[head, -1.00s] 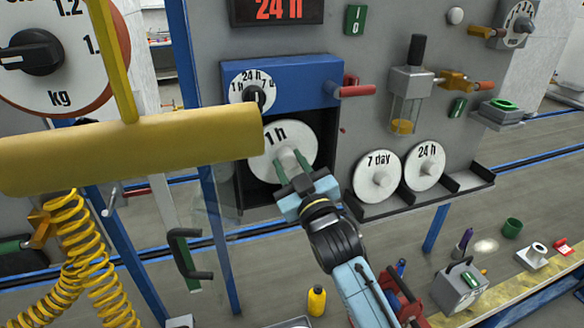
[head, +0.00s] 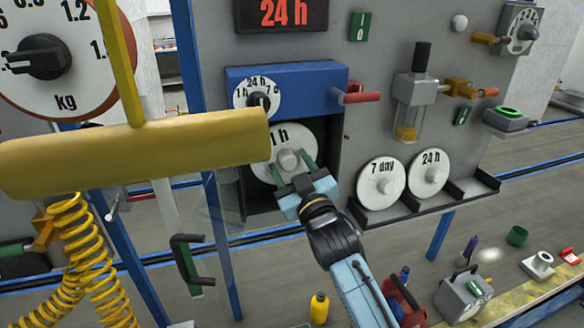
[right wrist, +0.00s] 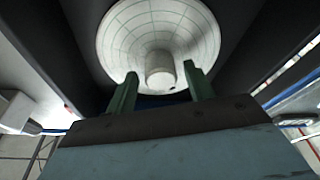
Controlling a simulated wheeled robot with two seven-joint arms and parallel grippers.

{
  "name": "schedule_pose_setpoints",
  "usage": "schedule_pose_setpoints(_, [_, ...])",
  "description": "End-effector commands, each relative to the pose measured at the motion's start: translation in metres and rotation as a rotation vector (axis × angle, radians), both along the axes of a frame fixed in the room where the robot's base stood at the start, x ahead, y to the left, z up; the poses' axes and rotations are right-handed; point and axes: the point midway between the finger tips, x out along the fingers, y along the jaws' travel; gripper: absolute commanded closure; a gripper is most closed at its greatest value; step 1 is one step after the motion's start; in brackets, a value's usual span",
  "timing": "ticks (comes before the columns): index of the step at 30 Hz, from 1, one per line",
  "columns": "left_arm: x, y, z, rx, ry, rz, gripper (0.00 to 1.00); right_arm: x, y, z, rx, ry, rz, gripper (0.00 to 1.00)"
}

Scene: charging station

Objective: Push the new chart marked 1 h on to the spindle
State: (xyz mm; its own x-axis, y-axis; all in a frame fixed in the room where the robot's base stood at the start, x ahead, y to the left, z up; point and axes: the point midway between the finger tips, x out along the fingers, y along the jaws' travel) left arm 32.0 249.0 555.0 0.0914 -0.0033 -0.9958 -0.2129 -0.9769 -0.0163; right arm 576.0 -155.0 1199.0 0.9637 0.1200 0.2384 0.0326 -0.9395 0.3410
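The chart marked 1 h (head: 264,168), a white disc with a central knob (head: 289,160), sits upright in the dark recess under the blue box in the head view. The spindle does not show and any contact with it is hidden behind the disc. My right gripper (head: 293,165) is open, its green fingers spread on either side of the knob. In the right wrist view the chart (right wrist: 125,35) fills the top, and its knob (right wrist: 160,68) stands clear between the fingertips of my right gripper (right wrist: 160,82). My left gripper is not in view.
Charts marked 7 day (head: 381,166) and 24 h (head: 431,156) stand on a dark ledge (head: 470,193) to the right. A red lever (head: 362,97) sticks out of the blue box (head: 310,80). A large yellow bar (head: 130,150) crosses the left foreground.

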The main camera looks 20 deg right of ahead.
Motion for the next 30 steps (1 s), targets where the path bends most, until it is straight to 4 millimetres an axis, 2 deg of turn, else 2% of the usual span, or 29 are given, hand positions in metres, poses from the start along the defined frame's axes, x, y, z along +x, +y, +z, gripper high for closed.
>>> schedule_pose_setpoints(9, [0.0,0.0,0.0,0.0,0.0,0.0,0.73,-0.001,0.0,-0.001,0.0,0.002,0.0,0.42])
schedule_pose_setpoints(13, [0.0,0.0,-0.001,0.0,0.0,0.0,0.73,-0.01,-0.001,-0.005,0.0,0.003,0.0,0.42])
schedule_pose_setpoints(17, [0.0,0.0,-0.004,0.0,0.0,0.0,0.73,-0.032,-0.004,-0.011,-0.001,0.005,0.0,0.42])
schedule_pose_setpoints(24, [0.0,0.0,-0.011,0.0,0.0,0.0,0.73,-0.084,-0.01,-0.023,0.0,0.004,0.0,0.42])
schedule_pose_setpoints(30, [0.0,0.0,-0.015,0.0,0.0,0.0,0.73,-0.115,-0.014,-0.03,-0.001,0.002,0.0,0.42])
